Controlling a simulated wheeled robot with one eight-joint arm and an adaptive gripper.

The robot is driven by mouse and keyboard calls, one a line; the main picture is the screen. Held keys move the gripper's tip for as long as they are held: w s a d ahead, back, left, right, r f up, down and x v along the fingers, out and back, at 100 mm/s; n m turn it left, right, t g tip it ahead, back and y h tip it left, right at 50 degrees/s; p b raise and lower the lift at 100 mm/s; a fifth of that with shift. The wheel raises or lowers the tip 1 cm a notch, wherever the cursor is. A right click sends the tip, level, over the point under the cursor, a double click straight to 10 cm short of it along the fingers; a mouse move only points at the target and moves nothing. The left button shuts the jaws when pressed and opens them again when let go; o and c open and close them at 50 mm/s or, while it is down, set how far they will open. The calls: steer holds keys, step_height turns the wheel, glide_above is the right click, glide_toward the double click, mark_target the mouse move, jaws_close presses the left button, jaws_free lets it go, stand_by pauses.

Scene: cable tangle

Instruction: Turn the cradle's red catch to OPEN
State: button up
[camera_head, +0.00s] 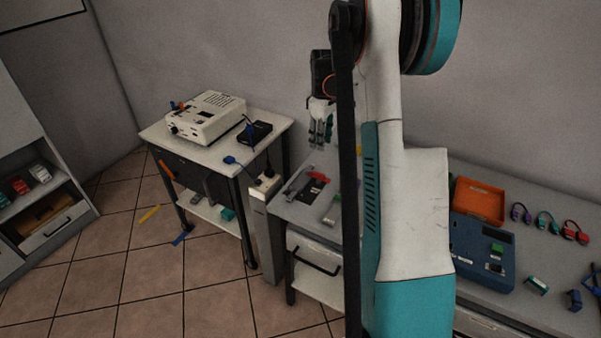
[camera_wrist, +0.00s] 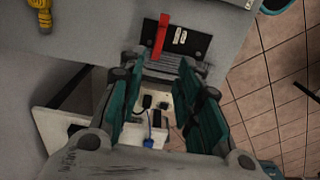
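The red catch (camera_head: 318,176) is a small red bar at the cradle's dark plate (camera_head: 309,191), on the grey bench left of my arm. The lettering is too small to read. My gripper (camera_head: 321,146) hangs above the catch, fingers pointing down. In the wrist view my gripper (camera_wrist: 161,78) has its teal fingers spread with a clear gap and nothing held. The catch shows beyond the fingertips, apparently apart from them.
A white table (camera_head: 272,134) at the left holds a cream box (camera_head: 205,118) and a black device (camera_head: 255,132) with cables. A grey post (camera_head: 264,235) stands between table and bench. An orange tray (camera_head: 480,202) and a blue case (camera_head: 480,254) are right of my arm.

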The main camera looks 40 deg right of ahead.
mark_target(319, 173)
step_height(319, 173, down, 14)
steer(key=b, duration=0.4)
steer(key=shift+r, duration=0.15)
jaws_close()
